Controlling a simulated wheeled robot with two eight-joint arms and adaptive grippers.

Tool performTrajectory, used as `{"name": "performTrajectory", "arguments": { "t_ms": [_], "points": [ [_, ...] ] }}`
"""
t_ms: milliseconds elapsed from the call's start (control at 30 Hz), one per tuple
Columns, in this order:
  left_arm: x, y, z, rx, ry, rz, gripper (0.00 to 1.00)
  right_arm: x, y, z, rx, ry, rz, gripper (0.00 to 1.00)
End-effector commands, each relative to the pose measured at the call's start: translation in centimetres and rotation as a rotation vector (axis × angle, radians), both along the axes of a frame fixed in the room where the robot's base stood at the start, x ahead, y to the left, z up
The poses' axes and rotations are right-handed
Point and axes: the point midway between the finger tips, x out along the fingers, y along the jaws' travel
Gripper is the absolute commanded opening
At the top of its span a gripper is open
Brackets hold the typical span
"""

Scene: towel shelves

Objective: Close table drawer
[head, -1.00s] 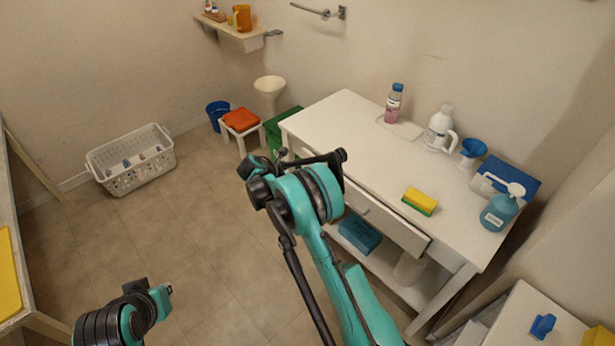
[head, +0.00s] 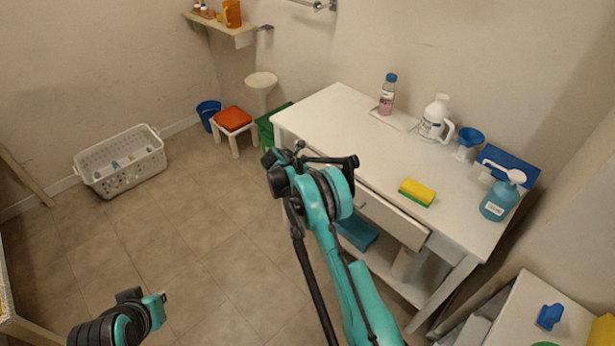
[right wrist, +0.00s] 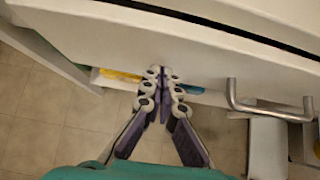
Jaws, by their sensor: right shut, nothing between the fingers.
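The white table (head: 330,115) has a white drawer (head: 400,222) under its top, partly hidden by my right arm. The drawer front sticks out a little from the table, and in the right wrist view a dark gap shows above the drawer front (right wrist: 200,60). A metal bar handle (right wrist: 268,113) is on the front, to the right of my right gripper (right wrist: 163,75). That gripper is shut and empty, with its tips at the front's lower edge; I cannot tell whether they touch. My left gripper (head: 155,308) is low at the left, away from the table; its fingers are unclear.
A blue box (head: 357,232) lies on the lower shelf. A white basket (head: 122,165) is at far left. The middle floor is clear.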

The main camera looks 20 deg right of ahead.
Motion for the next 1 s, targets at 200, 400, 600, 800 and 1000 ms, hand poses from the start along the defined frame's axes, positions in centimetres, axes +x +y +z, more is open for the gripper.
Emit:
{"name": "performTrajectory", "arguments": {
  "t_ms": [200,400,600,800,1000],
  "points": [
    [0.0,0.0,0.0,0.0,0.0,0.0,0.0,0.0,0.0,0.1,0.0,0.0,0.0,0.0],
    [0.0,0.0,0.0,0.0,0.0,0.0,0.0,0.3,-0.6,0.0,0.0,-0.001,-0.001,0.0],
    [0.0,0.0,-0.2,0.0,0.0,0.0,0.0,1.5,-3.7,0.0,0.0,-0.001,-0.002,0.0],
    [0.0,0.0,-0.2,0.0,0.0,0.0,0.0,1.9,-4.6,0.1,-0.002,-0.002,0.0,0.0],
    [0.0,0.0,-0.2,0.0,0.0,0.0,0.0,1.9,-4.7,0.2,-0.005,-0.004,0.0,0.0]
  ]
}}
